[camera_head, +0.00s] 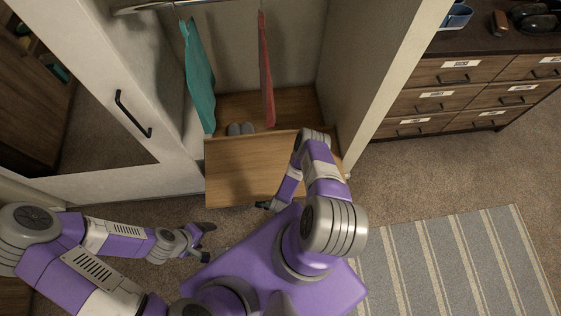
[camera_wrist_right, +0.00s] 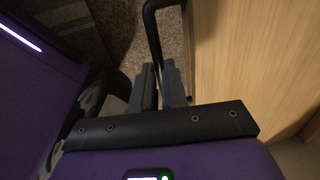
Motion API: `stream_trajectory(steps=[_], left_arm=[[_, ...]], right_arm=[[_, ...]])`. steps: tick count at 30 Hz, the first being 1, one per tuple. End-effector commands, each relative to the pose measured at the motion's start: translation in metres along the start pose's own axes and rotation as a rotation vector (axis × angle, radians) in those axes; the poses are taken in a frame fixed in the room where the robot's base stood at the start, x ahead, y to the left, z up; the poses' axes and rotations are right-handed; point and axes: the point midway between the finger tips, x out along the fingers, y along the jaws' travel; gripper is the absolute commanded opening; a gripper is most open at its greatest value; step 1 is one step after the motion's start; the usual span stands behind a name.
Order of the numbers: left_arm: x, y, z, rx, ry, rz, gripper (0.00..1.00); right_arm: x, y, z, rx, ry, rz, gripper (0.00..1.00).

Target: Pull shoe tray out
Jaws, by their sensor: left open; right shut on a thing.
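The shoe tray (camera_head: 232,172) is a light wooden drawer at the bottom of the open wardrobe. My right gripper (camera_head: 268,205) is low in front of the panel, partly hidden by my own arm. In the right wrist view, its fingers (camera_wrist_right: 160,88) are shut on a black bar handle (camera_wrist_right: 153,30) beside the tray's wooden face (camera_wrist_right: 250,55). My left gripper (camera_head: 204,242) is open and empty, low over the carpet to the left of the tray.
A teal garment (camera_head: 198,75) and a red garment (camera_head: 266,70) hang above the tray. A white door with a black handle (camera_head: 133,114) stands at left. A dark dresser (camera_head: 465,85) stands at right. The carpet (camera_head: 410,175) and striped rug (camera_head: 460,260) are clear.

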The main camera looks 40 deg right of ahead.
Motion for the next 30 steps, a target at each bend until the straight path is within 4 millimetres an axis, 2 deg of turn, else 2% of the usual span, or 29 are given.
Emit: stream_trajectory(steps=[6,7,11,21,23,30], left_arm=[[0.000,0.000,0.000,0.000,0.000,0.000,0.79],[0.000,0.000,0.000,0.000,0.000,0.000,0.79],[0.000,0.000,0.000,0.000,0.000,0.000,0.79],[-0.002,0.001,0.000,0.000,0.000,0.000,0.79],[-0.006,0.002,0.000,0.000,0.000,0.000,0.79],[-0.026,0.010,0.001,0.000,0.000,0.000,0.79]], right_arm=[[0.000,-0.001,-0.002,0.001,0.004,-0.002,0.00],[0.000,-0.001,-0.002,0.001,0.004,-0.002,0.17],[0.000,-0.001,-0.001,0.001,0.003,-0.002,0.37],[-0.004,-0.001,-0.001,0.000,0.001,-0.001,0.38],[-0.011,-0.001,-0.001,0.000,0.001,-0.001,0.38],[-0.053,-0.002,-0.001,0.000,0.001,-0.001,0.38]])
